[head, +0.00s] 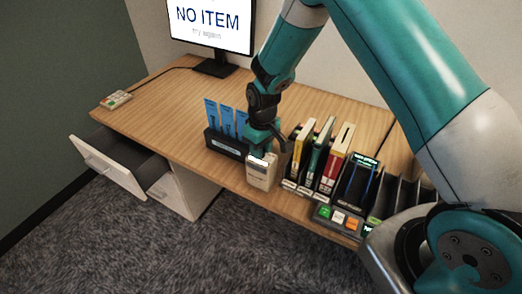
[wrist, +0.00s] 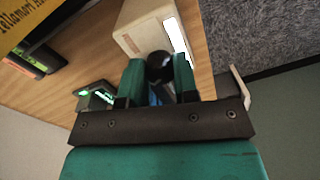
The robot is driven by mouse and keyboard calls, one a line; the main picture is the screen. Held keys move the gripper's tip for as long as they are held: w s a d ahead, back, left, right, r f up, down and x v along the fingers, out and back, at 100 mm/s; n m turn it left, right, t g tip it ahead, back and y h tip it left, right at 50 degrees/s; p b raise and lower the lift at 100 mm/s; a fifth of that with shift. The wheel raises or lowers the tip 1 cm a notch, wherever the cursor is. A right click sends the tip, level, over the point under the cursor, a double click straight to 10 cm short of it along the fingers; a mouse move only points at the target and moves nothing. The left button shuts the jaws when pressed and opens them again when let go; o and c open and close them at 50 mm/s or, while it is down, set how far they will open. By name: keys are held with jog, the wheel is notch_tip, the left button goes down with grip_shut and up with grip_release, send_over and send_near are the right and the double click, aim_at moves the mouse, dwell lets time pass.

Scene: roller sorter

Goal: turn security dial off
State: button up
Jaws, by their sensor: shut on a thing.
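A beige box (head: 261,173) with a pale lit strip stands near the front edge of the desk. In the wrist view the box (wrist: 142,28) lies just beyond my fingers, with its lit strip on the right side. A round black knob (wrist: 160,66) sits between my two green fingers. My gripper (head: 262,150) is at the top of the box in the head view and hides the knob there. My gripper also shows in the wrist view (wrist: 159,82), shut on the black knob. Any dial marking or setting cannot be read.
Blue cards (head: 226,119) stand in a black holder left of the box. A rack of yellow, green and red cases (head: 325,155) stands close on the right, near a button panel (head: 340,219). The monitor (head: 212,23) reads "NO ITEM". A drawer (head: 107,167) hangs open. The desk's left is mostly clear.

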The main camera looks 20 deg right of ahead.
jog(key=n+b, duration=0.1)
jog(key=n, duration=0.3)
jog(key=shift+w+r+n, duration=0.1)
jog(key=shift+n, duration=0.2)
dwell(0.3)
jog(key=o, duration=0.9)
jog(key=shift+o, duration=0.2)
notch_tip(320, 180, up, 17)
jog(key=b, duration=0.2)
jog(key=shift+w+d+r, duration=0.2)
jog(key=shift+w+d, duration=0.1)
